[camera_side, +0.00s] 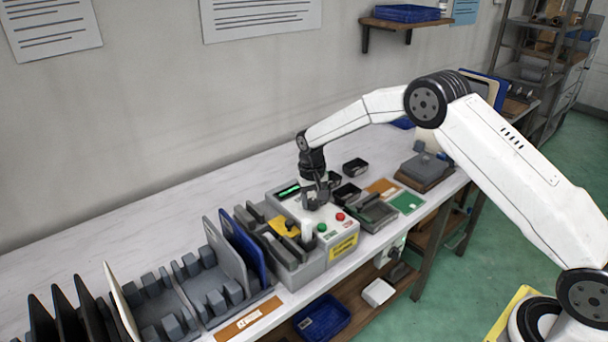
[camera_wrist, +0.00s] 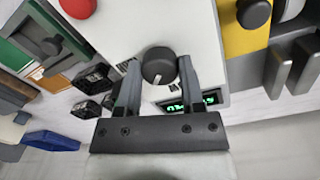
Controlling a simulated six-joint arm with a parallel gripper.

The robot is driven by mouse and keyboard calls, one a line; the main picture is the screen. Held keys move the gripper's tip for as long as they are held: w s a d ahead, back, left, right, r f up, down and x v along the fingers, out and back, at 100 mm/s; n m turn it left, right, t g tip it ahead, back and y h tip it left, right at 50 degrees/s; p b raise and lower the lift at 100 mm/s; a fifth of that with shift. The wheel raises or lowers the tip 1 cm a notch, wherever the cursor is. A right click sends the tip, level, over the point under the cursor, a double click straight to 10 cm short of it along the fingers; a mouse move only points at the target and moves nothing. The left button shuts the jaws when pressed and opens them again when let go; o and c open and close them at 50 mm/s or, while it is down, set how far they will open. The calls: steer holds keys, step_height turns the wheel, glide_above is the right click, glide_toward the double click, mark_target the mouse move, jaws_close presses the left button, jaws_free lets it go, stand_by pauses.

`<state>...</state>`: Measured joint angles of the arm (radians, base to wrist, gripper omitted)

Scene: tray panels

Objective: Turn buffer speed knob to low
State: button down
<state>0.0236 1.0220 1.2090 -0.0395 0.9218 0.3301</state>
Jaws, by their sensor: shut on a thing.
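The buffer speed knob (camera_wrist: 159,66) is a round black dial with a white pointer line, on the white top of the control box (camera_side: 341,228). In the wrist view the pointer runs toward the lower left of the knob. My gripper (camera_wrist: 157,72) is shut on the knob, one finger on each side. In the side view my gripper (camera_side: 317,196) reaches down onto the box top and hides the knob. A green lit display (camera_wrist: 190,103) is beside the knob; its text is upside down in the wrist view. The knob's scale marks are too small to read.
A red button (camera_side: 340,217) and a green button (camera_side: 322,227) are on the box near the gripper. A grey fixture with a yellow plate (camera_side: 284,228) stands left of it. Small black bins (camera_side: 355,167) are behind right. Upright panels (camera_side: 243,250) stand at left.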

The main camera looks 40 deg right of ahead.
mark_target(312, 202)
steer(key=n, duration=0.4)
steer(key=shift+r+n, duration=0.1)
steer(key=shift+n, duration=0.2)
steer(key=n, duration=0.4)
steer(key=shift+n, duration=0.4)
steer(key=shift+c, duration=1.1)
jaws_free()
steer(key=shift+a+r, duration=0.1)
steer(key=shift+r, duration=3.8)
steer(key=shift+s, duration=0.1)
